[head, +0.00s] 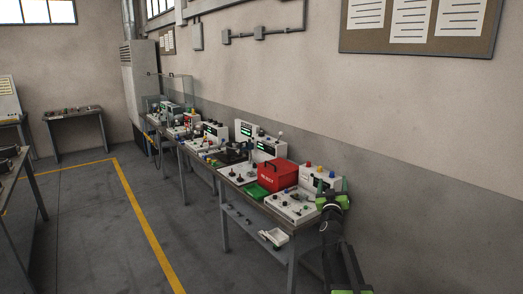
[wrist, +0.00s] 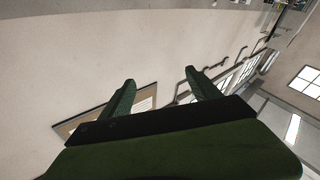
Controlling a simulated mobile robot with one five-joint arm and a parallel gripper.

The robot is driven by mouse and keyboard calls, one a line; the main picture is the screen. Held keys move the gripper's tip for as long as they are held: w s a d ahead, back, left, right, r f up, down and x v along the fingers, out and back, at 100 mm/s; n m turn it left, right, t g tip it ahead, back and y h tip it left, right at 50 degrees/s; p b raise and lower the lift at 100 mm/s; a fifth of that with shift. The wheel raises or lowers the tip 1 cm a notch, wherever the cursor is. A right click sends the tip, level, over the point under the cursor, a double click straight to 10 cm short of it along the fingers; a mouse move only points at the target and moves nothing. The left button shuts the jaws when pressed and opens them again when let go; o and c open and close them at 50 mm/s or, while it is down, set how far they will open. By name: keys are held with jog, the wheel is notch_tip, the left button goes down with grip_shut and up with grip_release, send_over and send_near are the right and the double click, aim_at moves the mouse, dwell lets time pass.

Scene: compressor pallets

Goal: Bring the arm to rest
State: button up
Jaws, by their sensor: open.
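My gripper (head: 332,187) is raised at the right end of the workbench (head: 227,190) in the head view, with my arm below it in black and bright green. In the wrist view its two dark green fingers (wrist: 160,79) stand apart with nothing between them.
On the bench are a red box (head: 278,178), a white control panel (head: 293,206) and several instruments. A white tray (head: 273,238) sits lower at the bench front. The floor inside the yellow line (head: 145,224) is clear. A dark table (head: 12,175) stands left.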

jog(key=s+a+f+n+g+y, duration=0.2)
jog(key=s+a+f+g+y, duration=0.15)
jog(key=a+f, duration=0.4)
jog(key=s+a+f+n+g+y, duration=0.3)
jog(key=s+a+f+y, duration=0.1)
jog(key=a+f, duration=0.4)
jog(key=s+f+m+g, duration=0.1)
jog(key=s+f+g, duration=0.3)
jog(key=s, duration=0.4)
jog(key=s+d+f+m+g+h, duration=0.1)
jog(key=s+f+g, duration=0.3)
jog(key=s, duration=0.5)
jog(key=s+d+f+m+g+h, duration=0.1)
jog(key=s+f+m+g, duration=0.2)
jog(key=s, duration=0.6)
notch_tip(320, 180, down, 2)
jog(key=shift+s+f+g, duration=0.15)
jog(key=shift+s+g, duration=0.1)
jog(key=shift+g, duration=0.8)
